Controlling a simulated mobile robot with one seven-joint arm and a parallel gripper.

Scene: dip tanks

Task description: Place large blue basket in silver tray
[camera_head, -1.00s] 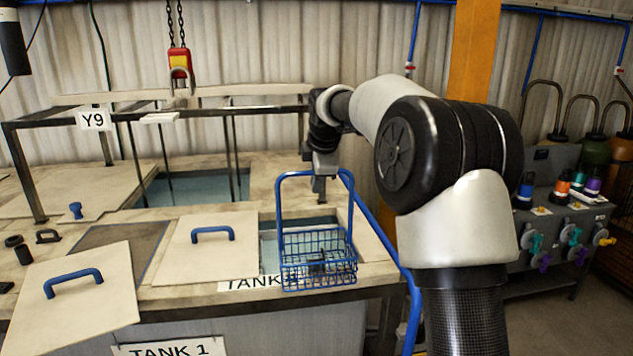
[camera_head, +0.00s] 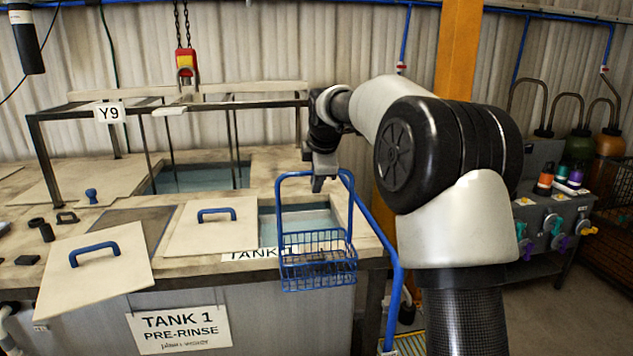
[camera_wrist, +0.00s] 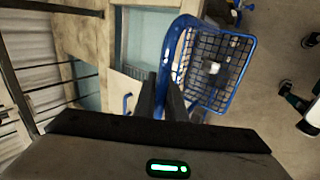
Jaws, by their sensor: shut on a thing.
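The large blue wire basket (camera_head: 318,262) hangs from its tall handle in front of the tank edge in the head view. My gripper (camera_head: 318,183) is at the top of the handle and shut on it. In the wrist view my gripper's fingers (camera_wrist: 170,98) are close together, with the basket (camera_wrist: 216,68) just beyond them. The basket holds some small items that I cannot make out clearly. I see no silver tray in either view.
Tank 1 has an open water-filled hatch (camera_head: 300,222) behind the basket. A blue rail (camera_head: 390,262) runs right of the basket. Floor shows at the right.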

